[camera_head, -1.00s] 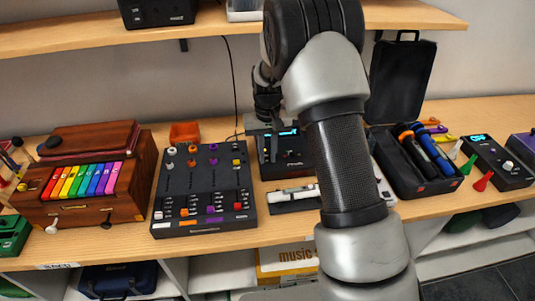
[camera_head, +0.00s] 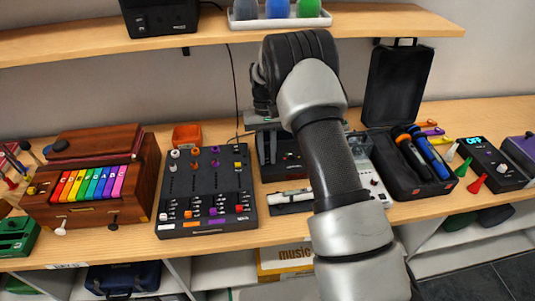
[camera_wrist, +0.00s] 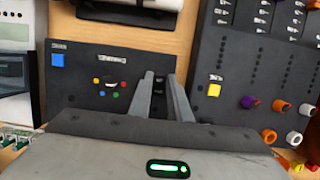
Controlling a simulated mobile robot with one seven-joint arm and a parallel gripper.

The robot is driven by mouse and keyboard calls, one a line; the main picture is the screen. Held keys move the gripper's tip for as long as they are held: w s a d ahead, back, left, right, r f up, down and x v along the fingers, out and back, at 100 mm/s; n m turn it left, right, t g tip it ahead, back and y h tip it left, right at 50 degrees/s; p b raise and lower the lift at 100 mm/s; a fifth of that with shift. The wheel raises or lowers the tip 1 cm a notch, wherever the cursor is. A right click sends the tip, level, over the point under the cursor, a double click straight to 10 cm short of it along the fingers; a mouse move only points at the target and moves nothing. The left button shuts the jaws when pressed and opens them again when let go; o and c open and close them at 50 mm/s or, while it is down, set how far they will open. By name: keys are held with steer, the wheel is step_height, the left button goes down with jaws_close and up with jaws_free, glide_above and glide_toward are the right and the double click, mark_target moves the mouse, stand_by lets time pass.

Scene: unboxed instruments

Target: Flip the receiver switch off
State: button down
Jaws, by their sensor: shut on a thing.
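My gripper (camera_wrist: 163,82) points down over a black box (camera_wrist: 85,105) with a blue square and several coloured buttons, seemingly the receiver. Its two fingers are close together around a small dark part, seemingly the switch (camera_wrist: 159,86), at the box's edge nearest the mixer. In the head view the box (camera_head: 284,166) is partly behind my arm, and the fingertips are hidden. I cannot read its panel or see the switch's position. Another black device (camera_head: 490,163) at the right has a lit display reading OFF.
A mixer (camera_head: 203,205) with coloured knobs stands close beside the box. A white device (camera_head: 372,183) is on its other side. An open case (camera_head: 399,88) holds microphones. A wooden instrument (camera_head: 95,205) with rainbow keys is at left. A shelf (camera_head: 215,33) hangs above.

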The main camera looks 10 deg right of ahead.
mark_target(268, 163)
steer(key=c, duration=1.6)
jaws_free()
steer(key=shift+c, duration=0.2)
steer(key=shift+b, duration=0.4)
steer(key=t+b, duration=0.1)
steer(key=s+t+b, duration=0.1)
steer(key=t+b, duration=0.1)
steer(key=shift+f+b, duration=0.3)
step_height(268, 163, up, 18)
steer(key=s+d+r+t+p, duration=0.2)
steer(key=s+r, duration=0.8)
steer(key=s, duration=0.1)
steer(key=shift+s, duration=0.15)
steer(key=shift+d+r, duration=0.1)
